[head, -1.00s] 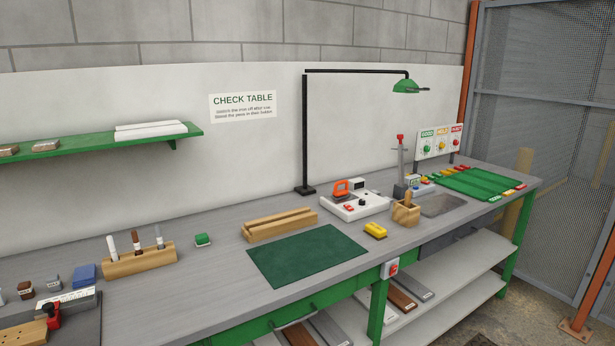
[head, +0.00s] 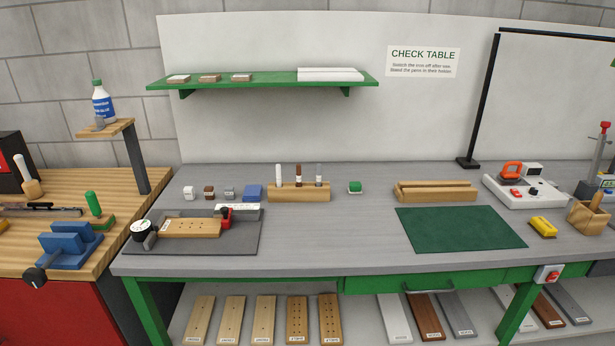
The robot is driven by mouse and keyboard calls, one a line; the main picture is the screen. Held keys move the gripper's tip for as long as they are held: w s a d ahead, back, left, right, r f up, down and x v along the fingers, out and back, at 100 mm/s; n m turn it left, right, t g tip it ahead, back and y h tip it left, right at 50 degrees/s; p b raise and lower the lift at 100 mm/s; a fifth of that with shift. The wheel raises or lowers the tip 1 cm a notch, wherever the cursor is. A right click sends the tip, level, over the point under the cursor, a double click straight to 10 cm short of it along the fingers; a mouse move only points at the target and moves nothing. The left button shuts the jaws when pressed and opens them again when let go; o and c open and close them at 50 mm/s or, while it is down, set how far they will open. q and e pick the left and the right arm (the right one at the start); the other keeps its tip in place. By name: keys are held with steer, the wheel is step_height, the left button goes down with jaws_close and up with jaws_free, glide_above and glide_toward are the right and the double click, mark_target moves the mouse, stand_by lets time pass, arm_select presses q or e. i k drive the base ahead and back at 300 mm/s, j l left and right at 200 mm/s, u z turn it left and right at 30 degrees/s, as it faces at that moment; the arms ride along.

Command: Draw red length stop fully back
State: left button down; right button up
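The red length stop (head: 226,216) stands at the right end of a drilled wooden board (head: 190,228) in the head view. A white scale strip (head: 238,211) lies behind and beside it. A round dial gauge (head: 142,231) is at the board's left end. All of these rest on a dark grey base plate (head: 240,244) at the left of the grey table. The stop looks close to or touching the board's end; I cannot tell which. Neither of my grippers is in view.
A wooden pen holder (head: 298,192) and small blocks stand behind the plate. A green mat (head: 460,229) lies to the right, with bare table (head: 330,235) between. A wooden bench with a blue vise (head: 68,246) adjoins at the left. Boards lie on the lower shelf.

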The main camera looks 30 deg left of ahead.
mark_target(226, 221)
steer(key=u, duration=1.4)
